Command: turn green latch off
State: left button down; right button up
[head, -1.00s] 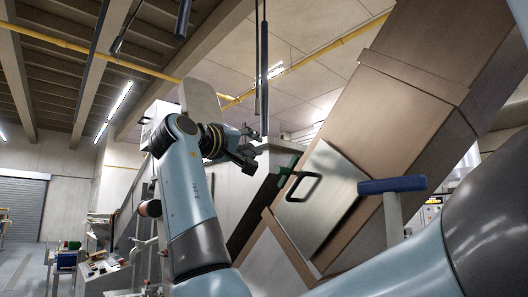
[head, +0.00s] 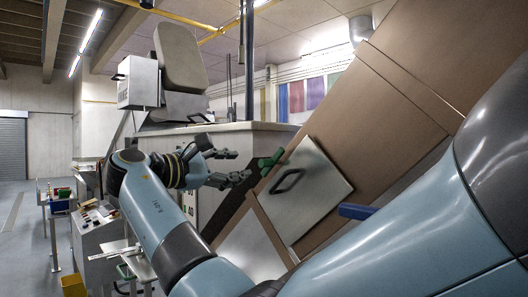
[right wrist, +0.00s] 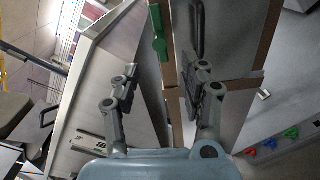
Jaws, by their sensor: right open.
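The green latch (head: 268,162) sits at the upper left edge of a square metal door on a tilted brown housing. In the right wrist view the green latch (right wrist: 157,35) shows beyond the fingertips, roughly in line with the gap between them. My right gripper (head: 242,165) is open and empty, just left of the latch and apart from it. In the right wrist view my right gripper's fingers (right wrist: 163,72) are spread wide. The metal door (head: 318,190) carries a black handle (head: 287,181). My left gripper is not in view.
A blue handle (head: 355,211) stands right of the door. A large grey metal cabinet (head: 245,140) stands behind my right gripper. Red, green and blue parts (right wrist: 270,143) show low right in the wrist view. A control console (head: 97,228) and yellow bin (head: 73,286) stand at left.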

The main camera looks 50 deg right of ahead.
aim_at(265, 163)
jog(key=d+p, duration=0.1)
jog(key=d, duration=0.2)
jog(key=d+p, duration=0.1)
jog(key=d, duration=0.2)
jog(key=s+d+p, duration=0.1)
jog(key=d, duration=0.2)
jog(key=shift+r, duration=0.1)
jog(key=shift+d, duration=0.4)
jog(key=shift+c, duration=0.3)
grip_shut()
jog(key=shift+m+b, duration=0.4)
jog(key=shift+m, duration=0.1)
